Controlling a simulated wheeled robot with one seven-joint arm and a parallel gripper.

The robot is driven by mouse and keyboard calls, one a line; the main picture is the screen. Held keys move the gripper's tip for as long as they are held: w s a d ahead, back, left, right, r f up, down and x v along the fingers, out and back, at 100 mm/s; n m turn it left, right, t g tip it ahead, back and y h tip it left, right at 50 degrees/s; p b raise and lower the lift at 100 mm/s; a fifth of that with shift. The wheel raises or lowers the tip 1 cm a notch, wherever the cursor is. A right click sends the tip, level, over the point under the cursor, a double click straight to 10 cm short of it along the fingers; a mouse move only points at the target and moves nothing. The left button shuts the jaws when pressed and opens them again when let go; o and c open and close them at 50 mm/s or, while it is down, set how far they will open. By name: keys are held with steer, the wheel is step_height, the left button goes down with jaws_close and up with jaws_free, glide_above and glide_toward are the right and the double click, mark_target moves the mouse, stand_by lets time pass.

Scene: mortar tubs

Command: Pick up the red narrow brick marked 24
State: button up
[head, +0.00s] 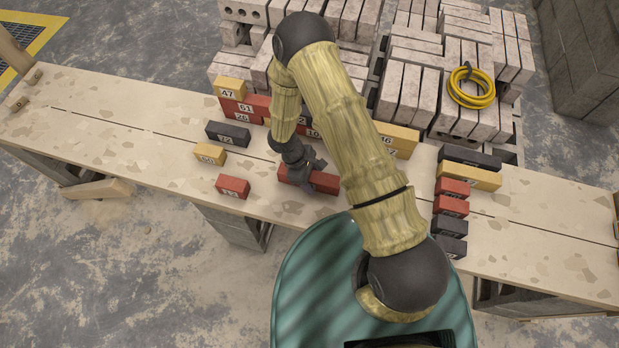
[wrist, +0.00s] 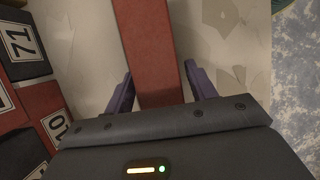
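A red narrow brick (head: 323,182) lies on the plank bench below my gripper (head: 297,174) in the head view. Its number is not visible. In the wrist view the same red brick (wrist: 149,45) runs lengthwise between the two fingers of my gripper (wrist: 160,85). The fingers are open, one on each side of it, with a small gap on both sides. No brick with a readable 24 shows. My arm hides part of the bench and of the bricks behind it.
On the bench, a small red brick (head: 232,187) lies left and a row including a yellow brick (head: 468,177) lies right. Stacked blocks (head: 408,85) stand behind.

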mark_target(312, 175)
jaws_close()
steer(key=shift+r, duration=5.05)
